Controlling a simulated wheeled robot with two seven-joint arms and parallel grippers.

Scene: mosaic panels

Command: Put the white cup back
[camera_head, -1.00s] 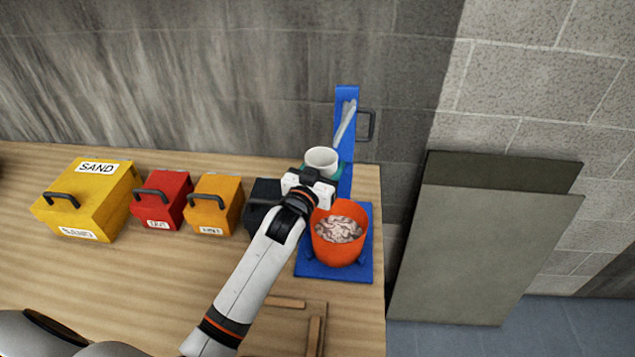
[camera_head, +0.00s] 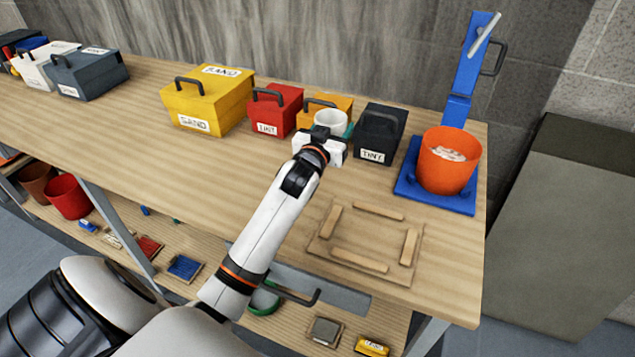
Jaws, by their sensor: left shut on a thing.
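The white cup (camera_head: 331,121) is upright at the far end of my left gripper (camera_head: 322,136), in front of the orange box. A teal part (camera_head: 349,130) shows beside and below the cup. My left gripper is shut on the cup, and its fingertips are partly hidden by the gripper body. I cannot tell how high the cup is above the table. My right gripper is not in view.
Boxes in yellow (camera_head: 207,103), red (camera_head: 277,112), orange (camera_head: 340,101) and black (camera_head: 380,134) line the back. An orange bucket (camera_head: 448,162) stands on a blue stand (camera_head: 408,186) at right. A wooden frame (camera_head: 333,252) lies in front. The table's left front is clear.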

